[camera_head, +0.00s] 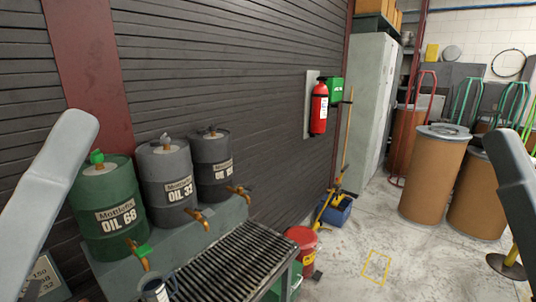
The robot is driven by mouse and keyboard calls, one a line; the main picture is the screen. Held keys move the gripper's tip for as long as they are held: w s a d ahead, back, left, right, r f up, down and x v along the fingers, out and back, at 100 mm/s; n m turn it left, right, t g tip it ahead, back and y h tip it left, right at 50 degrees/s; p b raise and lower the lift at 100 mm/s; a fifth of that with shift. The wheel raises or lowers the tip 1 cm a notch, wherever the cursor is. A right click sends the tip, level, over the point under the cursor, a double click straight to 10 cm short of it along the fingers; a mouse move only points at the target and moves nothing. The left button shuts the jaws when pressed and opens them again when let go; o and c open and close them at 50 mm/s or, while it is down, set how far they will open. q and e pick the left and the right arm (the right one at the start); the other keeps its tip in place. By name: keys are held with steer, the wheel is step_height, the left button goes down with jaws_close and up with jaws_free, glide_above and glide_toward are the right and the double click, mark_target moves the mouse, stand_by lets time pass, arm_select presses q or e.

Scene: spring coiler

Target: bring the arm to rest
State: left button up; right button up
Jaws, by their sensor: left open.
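My left arm (45,195) comes in from the left edge as a pale grey link, in front of the wall and beside the green oil drum. My left gripper is open, but its fingertips are hard to make out at the bottom of the view. My right arm (515,190) shows as a grey link at the right edge, and its gripper is out of view. A small metal container (156,290) is cut off by the bottom edge, below the green drum's tap.
A green drum (105,215), a grey drum (167,178) and a dark drum (211,160) stand on a bench with a slatted grate (225,265). A red bucket (302,243) stands beside it. Brown barrels (430,180) stand at right. The floor between is mostly clear.

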arm_select(q)
steer(key=s+a+m+t+y, duration=0.1)
steer(key=a+m+y, duration=0.25)
steer(key=y, duration=0.35)
step_height(320, 180, up, 38)
steer(key=p, duration=3.8)
steer(key=shift+a+h, duration=0.3)
steer(key=shift+a, duration=0.1)
